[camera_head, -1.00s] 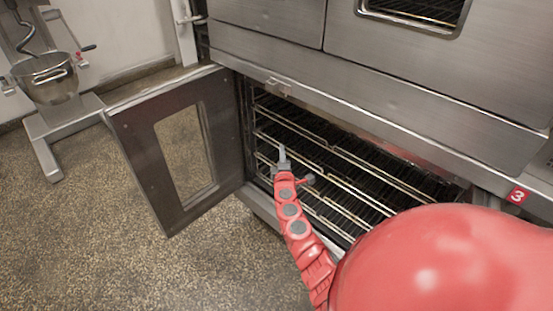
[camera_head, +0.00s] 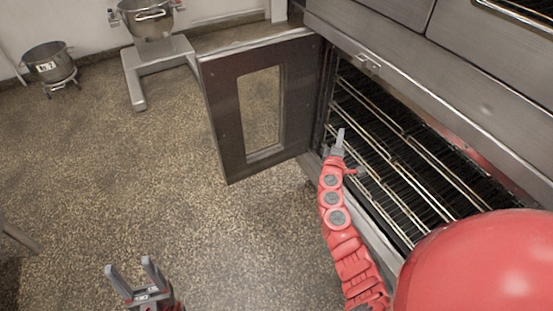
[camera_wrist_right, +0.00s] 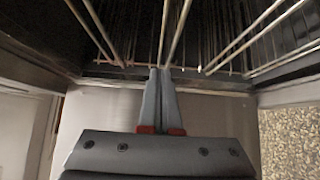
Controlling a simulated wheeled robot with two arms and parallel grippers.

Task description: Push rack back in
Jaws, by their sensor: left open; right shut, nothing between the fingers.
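The wire racks (camera_head: 395,150) lie in the open lower oven (camera_head: 335,115) at the right of the head view, one above another. Their metal rods also cross the top of the right wrist view (camera_wrist_right: 175,35). I cannot tell how far any one rack sticks out. My right gripper (camera_head: 340,138) is shut and empty at the oven opening, near the rack fronts; in the wrist view its fingertips (camera_wrist_right: 160,75) reach close to the rods, contact unclear. My left gripper (camera_head: 131,269) is open and empty over the floor, well away from the oven.
The oven door (camera_head: 225,110) with its window stands wide open to the left of the opening. A steel mixer bowl (camera_head: 148,20) on a stand and another bowl (camera_head: 48,65) on a wheeled base are at the back left. The speckled floor (camera_head: 120,170) between is clear.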

